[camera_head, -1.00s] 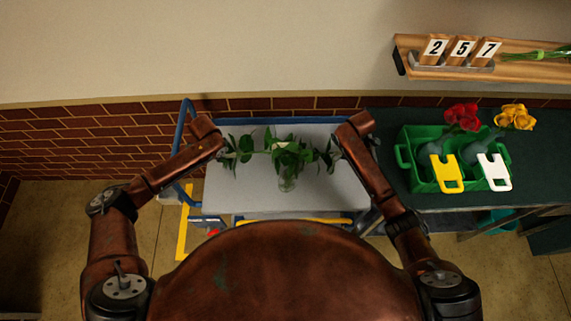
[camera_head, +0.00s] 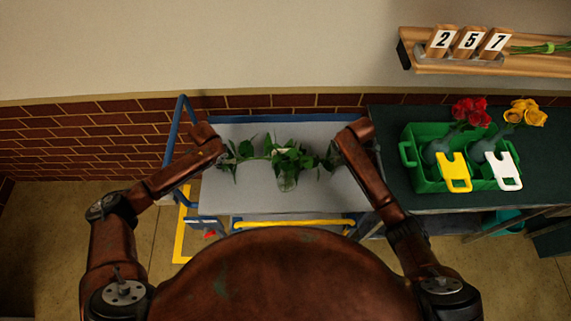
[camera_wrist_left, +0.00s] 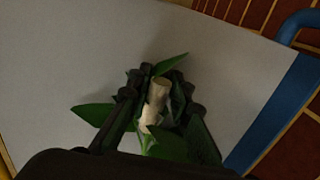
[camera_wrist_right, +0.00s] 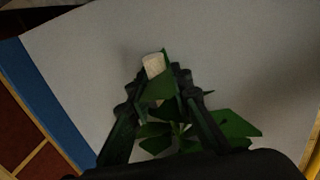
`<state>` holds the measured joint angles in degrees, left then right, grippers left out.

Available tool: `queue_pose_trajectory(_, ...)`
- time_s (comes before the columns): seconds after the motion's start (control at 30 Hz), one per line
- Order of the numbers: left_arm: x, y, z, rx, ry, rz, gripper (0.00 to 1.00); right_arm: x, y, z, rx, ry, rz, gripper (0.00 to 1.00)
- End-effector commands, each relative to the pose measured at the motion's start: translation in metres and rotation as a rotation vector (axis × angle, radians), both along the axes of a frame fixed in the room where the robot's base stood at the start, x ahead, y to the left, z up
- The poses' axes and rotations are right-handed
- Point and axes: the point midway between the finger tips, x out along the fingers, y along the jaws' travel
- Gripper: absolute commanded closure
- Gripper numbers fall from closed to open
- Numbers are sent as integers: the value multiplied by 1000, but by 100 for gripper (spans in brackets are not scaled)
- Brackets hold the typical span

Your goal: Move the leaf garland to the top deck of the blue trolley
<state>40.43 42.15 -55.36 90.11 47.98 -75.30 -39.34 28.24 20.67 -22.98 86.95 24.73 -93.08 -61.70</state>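The leaf garland (camera_head: 252,158), a line of green leaves, stretches between my two grippers over the grey top deck (camera_head: 235,195) of the blue trolley. I cannot tell for certain whether its leaves touch the deck. My left gripper (camera_wrist_left: 157,88) is closed around one beige end of the garland (camera_wrist_left: 155,105). My right gripper (camera_wrist_right: 158,80) is closed around the other beige end, which shows in the right wrist view. In the head view the fingers of both grippers are mostly hidden by my arms.
A dark green table (camera_head: 390,125) at the right holds a green crate (camera_head: 425,181) with flowers, one yellow tag and one white tag. A wooden shelf (camera_head: 540,65) with number blocks is on the wall. The trolley's blue handle (camera_head: 174,135) rises at the left. Bare deck surrounds the garland.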

Motion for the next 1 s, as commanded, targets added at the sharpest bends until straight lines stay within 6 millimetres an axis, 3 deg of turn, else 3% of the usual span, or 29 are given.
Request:
queue_pose_trajectory(0.2,0,0,2,0,-2,0,67,0,0,2,0,-2,0,66)
queue_pose_trajectory(0.57,0,0,10,-1,-3,0,67,0,0,2,0,-1,0,66)
queue_pose_trajectory(1.0,-15,0,92,0,-4,-1,67,0,0,2,1,-1,0,66)
